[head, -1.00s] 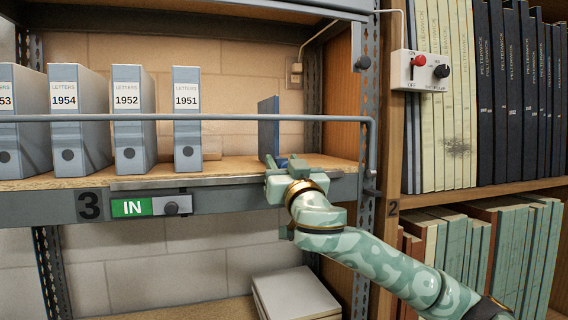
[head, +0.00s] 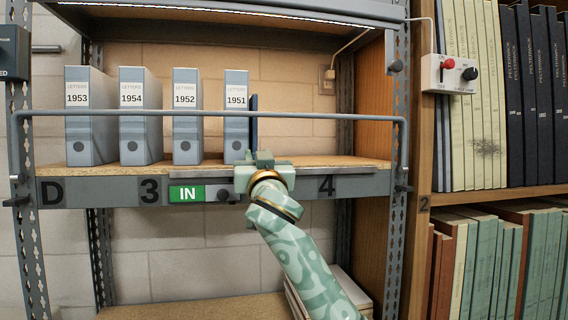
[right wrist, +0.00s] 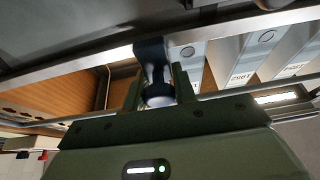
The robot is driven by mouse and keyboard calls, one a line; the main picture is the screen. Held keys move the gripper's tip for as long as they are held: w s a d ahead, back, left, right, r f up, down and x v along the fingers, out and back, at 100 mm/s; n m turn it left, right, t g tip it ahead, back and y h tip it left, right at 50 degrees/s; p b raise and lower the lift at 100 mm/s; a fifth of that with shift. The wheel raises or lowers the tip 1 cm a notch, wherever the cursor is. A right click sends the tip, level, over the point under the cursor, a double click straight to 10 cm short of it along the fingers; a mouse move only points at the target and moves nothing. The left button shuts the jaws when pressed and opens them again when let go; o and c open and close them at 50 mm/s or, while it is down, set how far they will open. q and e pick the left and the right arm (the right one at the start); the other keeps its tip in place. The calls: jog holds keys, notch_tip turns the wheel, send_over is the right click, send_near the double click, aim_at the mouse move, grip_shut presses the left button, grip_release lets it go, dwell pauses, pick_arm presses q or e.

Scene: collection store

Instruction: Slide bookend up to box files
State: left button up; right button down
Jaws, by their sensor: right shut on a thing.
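The blue bookend (head: 254,122) stands upright on the shelf, close against the right side of the grey-blue box file 1951 (head: 236,128); I cannot tell whether they touch. Box files 1952 (head: 186,130), 1954 (head: 140,132) and 1953 (head: 91,132) stand upright to the left, with gaps between them. My right gripper (head: 262,158) is at the shelf's front edge, below the rail, and hides the bookend's foot. In the right wrist view its fingers (right wrist: 157,92) are shut on the bookend's dark blue front part (right wrist: 152,62). My left gripper is out of view.
A grey rail (head: 320,117) runs across the shelf front. The board (head: 340,166) is clear to the right of the bookend. A green IN slider (head: 187,193) sits on the front edge. A switch box (head: 450,74) is on the right post. Books fill the shelves at right.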

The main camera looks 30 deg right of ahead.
jog(key=shift+f, duration=0.1)
jog(key=c, duration=1.1)
grip_release()
jog(key=shift+c, duration=0.2)
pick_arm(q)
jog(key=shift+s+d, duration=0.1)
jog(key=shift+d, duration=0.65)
pick_arm(e)
jog(key=shift+a, duration=0.1)
pick_arm(q)
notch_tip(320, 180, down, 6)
jog(key=b, duration=0.6)
pick_arm(e)
jog(key=v, duration=1.6)
jog(key=shift+s+a, duration=0.15)
jog(key=shift+s, duration=0.05)
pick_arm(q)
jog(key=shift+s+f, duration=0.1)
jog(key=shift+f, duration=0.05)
pick_arm(e)
jog(key=shift+f, duration=0.1)
